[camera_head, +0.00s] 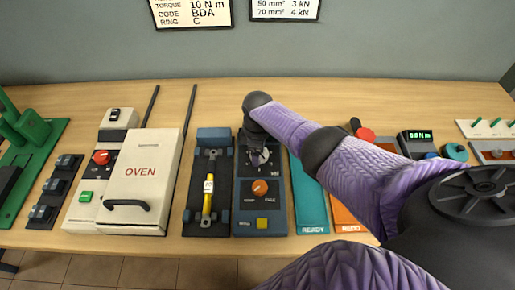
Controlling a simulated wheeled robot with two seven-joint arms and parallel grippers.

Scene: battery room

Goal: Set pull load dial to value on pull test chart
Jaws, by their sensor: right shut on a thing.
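The pull test chart (284,8) hangs on the wall, its top cut off by the picture edge; its visible lines read 50 mm² 3 kN and 70 mm² 4 kN. The blue and black pull tester panel (275,212) stands mid-table, with an orange knob (260,187) and a yellow button (262,223). Above the knob is the pull load dial (263,158), with kN beside it. My right gripper (258,152) points down at this dial and is shut on it. The gripper hides much of the dial, and its setting is unreadable. My left gripper is out of view.
A black and blue fixture (196,216) holding a yellow piece (208,200) stands left of the panel. The white oven (138,180) is farther left. Teal READY (312,213) and orange REDO (343,222) trays lie right, under my right arm.

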